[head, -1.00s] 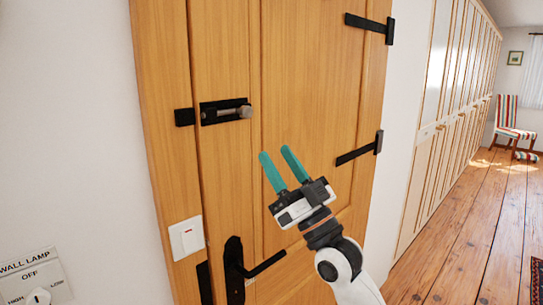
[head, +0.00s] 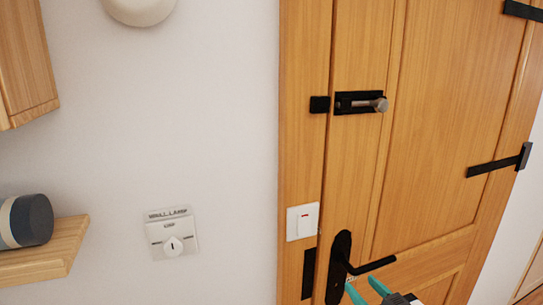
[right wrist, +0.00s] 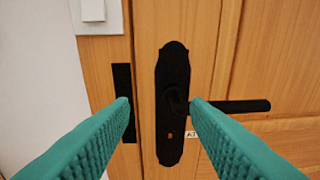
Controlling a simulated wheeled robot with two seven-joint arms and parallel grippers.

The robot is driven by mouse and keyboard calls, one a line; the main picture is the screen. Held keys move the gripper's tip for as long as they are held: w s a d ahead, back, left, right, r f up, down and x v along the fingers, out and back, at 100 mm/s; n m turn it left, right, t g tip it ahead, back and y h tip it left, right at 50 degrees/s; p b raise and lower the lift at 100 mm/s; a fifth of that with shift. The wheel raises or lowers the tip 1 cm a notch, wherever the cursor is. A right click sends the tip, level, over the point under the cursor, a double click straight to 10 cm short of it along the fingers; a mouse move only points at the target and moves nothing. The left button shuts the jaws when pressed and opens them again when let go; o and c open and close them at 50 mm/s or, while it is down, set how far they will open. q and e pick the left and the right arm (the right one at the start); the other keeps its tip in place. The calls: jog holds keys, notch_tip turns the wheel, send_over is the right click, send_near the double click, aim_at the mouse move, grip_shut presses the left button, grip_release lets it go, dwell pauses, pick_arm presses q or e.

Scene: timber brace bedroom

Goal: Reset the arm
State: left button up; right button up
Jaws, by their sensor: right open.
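My right gripper (head: 367,290) shows at the bottom edge of the head view, in front of the wooden door (head: 440,120) and below its black lever handle (head: 342,262). In the right wrist view its two teal fingers (right wrist: 160,108) are spread apart with nothing between them. The black handle plate (right wrist: 171,105) appears beyond the gap between the fingers; I cannot tell whether anything touches. Most of my right arm is out of the head view. My left gripper is not in view.
A sliding bolt (head: 360,103) sits higher on the door. A white light switch (head: 302,221) is on the frame, and a wall lamp dial (head: 172,234) is on the white wall. A wooden shelf (head: 50,252) holding a striped cylinder (head: 28,220) juts out at left.

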jog(key=s+d+f+m+g+h, duration=0.15)
jog(key=s+f+g+h, duration=0.35)
jog(key=s+f+g, duration=1.3)
jog(key=s+f+t, duration=0.2)
jog(key=s+f, duration=0.2)
jog(key=f, duration=1.1)
jog(key=s+f+t, duration=0.2)
jog(key=s+f, duration=0.2)
jog(key=f, duration=1)
jog(key=s+d+f+g, duration=0.1)
jog(key=s+d+f, duration=0.2)
jog(key=s+f, duration=1.4)
